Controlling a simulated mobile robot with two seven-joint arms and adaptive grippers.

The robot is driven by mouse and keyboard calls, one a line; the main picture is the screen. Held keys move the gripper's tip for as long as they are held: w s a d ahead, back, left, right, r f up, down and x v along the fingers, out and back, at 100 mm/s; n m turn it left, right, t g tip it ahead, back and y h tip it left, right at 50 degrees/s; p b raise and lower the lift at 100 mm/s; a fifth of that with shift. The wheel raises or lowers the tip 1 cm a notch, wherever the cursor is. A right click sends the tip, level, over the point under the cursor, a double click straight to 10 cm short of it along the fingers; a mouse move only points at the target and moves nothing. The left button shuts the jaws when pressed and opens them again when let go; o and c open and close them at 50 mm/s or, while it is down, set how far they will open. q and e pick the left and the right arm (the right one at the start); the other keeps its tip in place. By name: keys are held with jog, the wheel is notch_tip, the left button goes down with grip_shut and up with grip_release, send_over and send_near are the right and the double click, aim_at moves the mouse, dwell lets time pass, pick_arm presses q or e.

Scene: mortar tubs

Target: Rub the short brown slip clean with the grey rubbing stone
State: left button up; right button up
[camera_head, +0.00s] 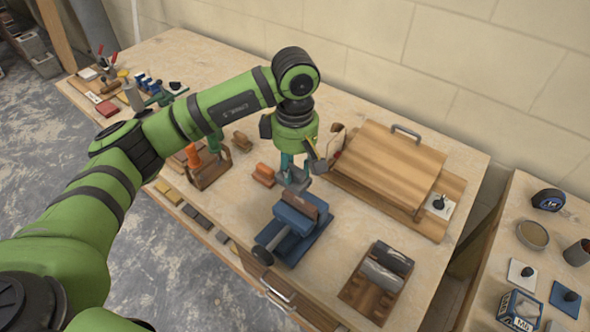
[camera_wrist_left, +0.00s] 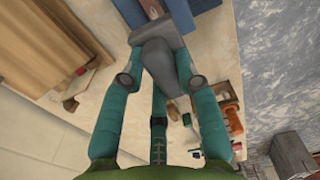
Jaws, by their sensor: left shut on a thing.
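My left gripper (camera_head: 294,170), with teal fingers, is shut on a grey rubbing stone (camera_head: 297,181), just behind the blue vise (camera_head: 290,236). In the left wrist view the slip (camera_wrist_left: 152,8) shows only partly at the top edge, beyond the stone. I cannot tell whether stone and slip touch. My right gripper is not in view.
A wooden board with a handle (camera_head: 392,163) stands behind right. A tray (camera_head: 352,291) with grey rolls is at the front right. A small orange block (camera_head: 264,174) and a wooden rack (camera_head: 208,171) are left of the vise. Several small slips line the bench's front edge.

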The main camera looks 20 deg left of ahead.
pick_arm(q)
jog(key=shift+a+r, duration=0.1)
jog(key=shift+r, duration=0.45)
jog(key=shift+w+r+p, duration=0.1)
jog(key=shift+r+p, duration=0.4)
jog(key=shift+r, duration=0.55)
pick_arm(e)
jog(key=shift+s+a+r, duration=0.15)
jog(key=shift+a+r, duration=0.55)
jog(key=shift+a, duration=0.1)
